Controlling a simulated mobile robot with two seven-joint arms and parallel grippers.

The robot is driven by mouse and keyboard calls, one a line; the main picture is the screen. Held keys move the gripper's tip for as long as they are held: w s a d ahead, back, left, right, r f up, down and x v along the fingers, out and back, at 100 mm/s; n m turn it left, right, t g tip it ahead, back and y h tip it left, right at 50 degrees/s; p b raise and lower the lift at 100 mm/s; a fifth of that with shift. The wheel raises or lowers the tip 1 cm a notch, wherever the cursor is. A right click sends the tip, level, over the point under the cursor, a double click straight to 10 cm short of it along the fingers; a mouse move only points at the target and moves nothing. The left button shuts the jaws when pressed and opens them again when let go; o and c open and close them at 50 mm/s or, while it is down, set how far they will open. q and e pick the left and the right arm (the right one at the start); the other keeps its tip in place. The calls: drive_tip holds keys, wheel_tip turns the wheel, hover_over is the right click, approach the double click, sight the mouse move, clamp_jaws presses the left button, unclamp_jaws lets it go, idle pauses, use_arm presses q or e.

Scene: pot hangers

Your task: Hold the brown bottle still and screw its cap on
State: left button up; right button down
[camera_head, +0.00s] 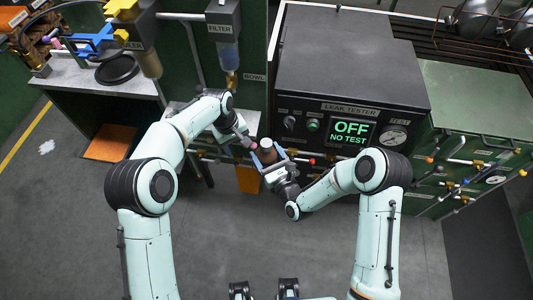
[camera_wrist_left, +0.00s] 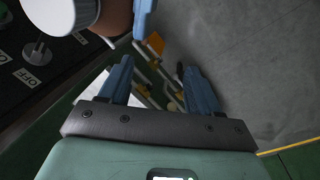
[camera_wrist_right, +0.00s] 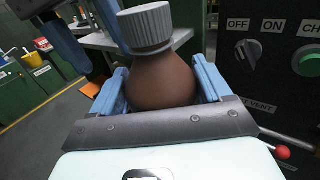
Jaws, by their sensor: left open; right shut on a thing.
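The brown bottle (camera_wrist_right: 160,78) stands upright between the blue fingers of my right gripper (camera_wrist_right: 162,88), which is shut on its body. A ribbed grey-white cap (camera_wrist_right: 147,26) sits on the bottle's neck; I cannot tell how tight it is. In the head view the bottle (camera_head: 268,154) is in front of the leak tester. My left gripper (camera_head: 249,143) is open and empty, close to the left of the bottle's top. In the left wrist view its fingers (camera_wrist_left: 158,82) are apart, with the cap (camera_wrist_left: 62,12) outside them at the upper left.
The leak tester (camera_head: 345,80) stands right behind the bottle, with knobs and a screen reading OFF, NO TEST. A red-tipped lever (camera_wrist_right: 282,152) sticks out near my right gripper. A workbench (camera_head: 105,84) is at the left. The grey floor in front is clear.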

use_arm(q)
wheel_tip(320, 180, up, 12)
drive_tip(key=n+y, duration=0.1)
drive_tip(key=y, duration=0.1)
hover_over(266, 142)
drive_tip(key=shift+w+a+f, duration=0.1)
drive_tip(key=shift+a+f, duration=0.05)
drive_tip(key=shift+f, duration=0.05)
drive_tip(key=shift+s+d+r, duration=0.2)
drive_tip(key=shift+r, duration=0.15)
drive_tip(key=shift+f, duration=0.1)
drive_tip(key=shift+f, duration=3.95)
drive_tip(key=c, duration=1.1)
